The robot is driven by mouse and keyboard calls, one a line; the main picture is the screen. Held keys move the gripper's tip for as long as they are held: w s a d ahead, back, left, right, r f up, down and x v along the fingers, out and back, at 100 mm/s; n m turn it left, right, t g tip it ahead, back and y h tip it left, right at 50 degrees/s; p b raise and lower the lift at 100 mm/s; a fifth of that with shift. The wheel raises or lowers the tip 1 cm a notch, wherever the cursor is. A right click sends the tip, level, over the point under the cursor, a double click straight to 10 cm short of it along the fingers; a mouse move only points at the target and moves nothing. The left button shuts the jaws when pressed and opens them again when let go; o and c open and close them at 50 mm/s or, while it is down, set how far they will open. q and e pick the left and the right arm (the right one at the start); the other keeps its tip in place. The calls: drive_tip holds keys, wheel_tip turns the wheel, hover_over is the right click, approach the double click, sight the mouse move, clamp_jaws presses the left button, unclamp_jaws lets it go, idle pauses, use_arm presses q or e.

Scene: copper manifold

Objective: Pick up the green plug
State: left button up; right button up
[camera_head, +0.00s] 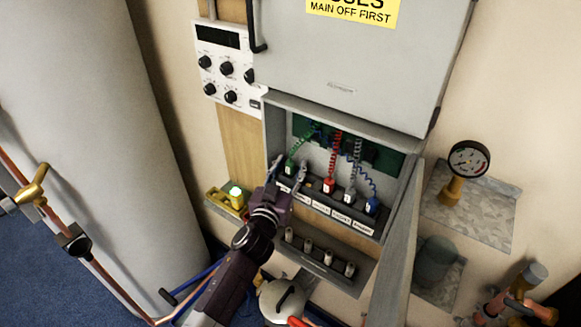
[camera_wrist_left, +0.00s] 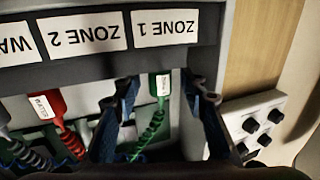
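The green plug (camera_head: 290,165) sits at the left end of a row of plugs in the open grey box, with a coiled green cord running from it. In the left wrist view, the green plug (camera_wrist_left: 163,88) has a white tag and sits by the ZONE 1 label, which appears upside down. My left gripper (camera_head: 288,176) is open, with one finger on each side of the plug. In the left wrist view, the gap between the fingers (camera_wrist_left: 162,95) shows on both sides of the plug. My right gripper is not in view.
A red plug (camera_head: 329,185), a grey plug (camera_head: 350,195) and a blue plug (camera_head: 373,205) stand to the right in the same row. Below is a lower panel (camera_head: 325,258) with several pale pegs. The box's side wall stands close to my left gripper. A control panel (camera_head: 225,65) hangs upper left.

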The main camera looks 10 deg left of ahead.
use_arm(q)
drive_tip(key=shift+w, duration=0.2)
drive_tip(key=shift+c, duration=0.4)
clamp_jaws()
drive_tip(key=shift+r, duration=0.1)
wheel_tip(320, 180, up, 10)
drive_tip(key=shift+f, duration=0.1)
